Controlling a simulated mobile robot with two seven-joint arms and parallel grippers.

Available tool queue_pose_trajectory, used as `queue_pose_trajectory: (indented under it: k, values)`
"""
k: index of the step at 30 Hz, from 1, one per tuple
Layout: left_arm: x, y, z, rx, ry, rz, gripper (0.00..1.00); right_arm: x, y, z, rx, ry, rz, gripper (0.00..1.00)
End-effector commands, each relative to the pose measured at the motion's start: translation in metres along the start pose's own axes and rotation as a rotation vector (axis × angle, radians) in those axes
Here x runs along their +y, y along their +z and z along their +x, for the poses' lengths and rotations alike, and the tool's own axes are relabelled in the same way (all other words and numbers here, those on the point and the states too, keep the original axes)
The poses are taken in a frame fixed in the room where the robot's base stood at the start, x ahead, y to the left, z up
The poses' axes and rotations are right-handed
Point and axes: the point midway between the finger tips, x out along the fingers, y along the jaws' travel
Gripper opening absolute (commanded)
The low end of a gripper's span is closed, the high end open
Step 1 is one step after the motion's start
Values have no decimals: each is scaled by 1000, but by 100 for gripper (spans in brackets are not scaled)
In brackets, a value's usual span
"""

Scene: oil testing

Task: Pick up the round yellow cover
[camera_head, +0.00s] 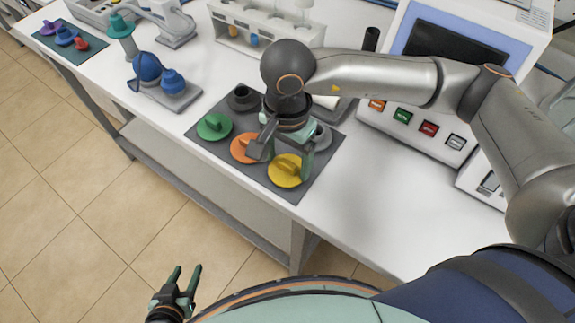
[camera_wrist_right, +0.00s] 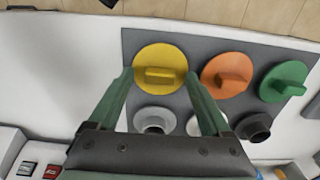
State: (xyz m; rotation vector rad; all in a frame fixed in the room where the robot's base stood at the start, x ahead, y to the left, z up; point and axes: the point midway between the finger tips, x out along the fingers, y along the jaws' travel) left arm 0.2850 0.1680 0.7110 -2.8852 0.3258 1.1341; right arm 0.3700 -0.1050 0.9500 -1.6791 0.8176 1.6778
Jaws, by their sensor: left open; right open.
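The round yellow cover (camera_head: 286,171) lies on a dark grey mat (camera_head: 318,178) near the front edge of the table. It has a raised bar handle across its top. In the right wrist view the yellow cover (camera_wrist_right: 160,72) shows between the spread fingers of my right gripper (camera_wrist_right: 158,82). In the head view my right gripper (camera_head: 290,160) is over the mat at the yellow cover, open and empty. Whether its fingers touch the cover cannot be told. My left gripper (camera_head: 189,280) is open and empty, low over the floor in front of the table.
An orange cover (camera_head: 244,149) and a green cover (camera_head: 214,126) lie left of the yellow one. A dark cup-shaped part (camera_head: 243,98) stands behind. A white instrument (camera_head: 430,125) stands right, a tube rack (camera_head: 262,35) at the back. The table front right is clear.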

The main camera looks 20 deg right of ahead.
Motion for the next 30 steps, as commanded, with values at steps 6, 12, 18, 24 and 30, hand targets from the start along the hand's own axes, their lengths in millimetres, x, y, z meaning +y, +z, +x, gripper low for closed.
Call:
queue_pose_trajectory:
  k: [6,12,18,24,30]
  values:
    - [0,-1,0,2,0,0,50,0,0,0,0,1,1,70]
    - [0,-1,1,3,0,0,50,0,0,0,0,1,1,48]
    - [0,-1,1,3,0,0,50,0,0,0,0,1,1,25]
    - [0,-2,1,3,0,0,50,0,0,0,0,1,1,3]
    - [0,-2,1,4,-1,0,50,0,0,-1,0,1,1,0]
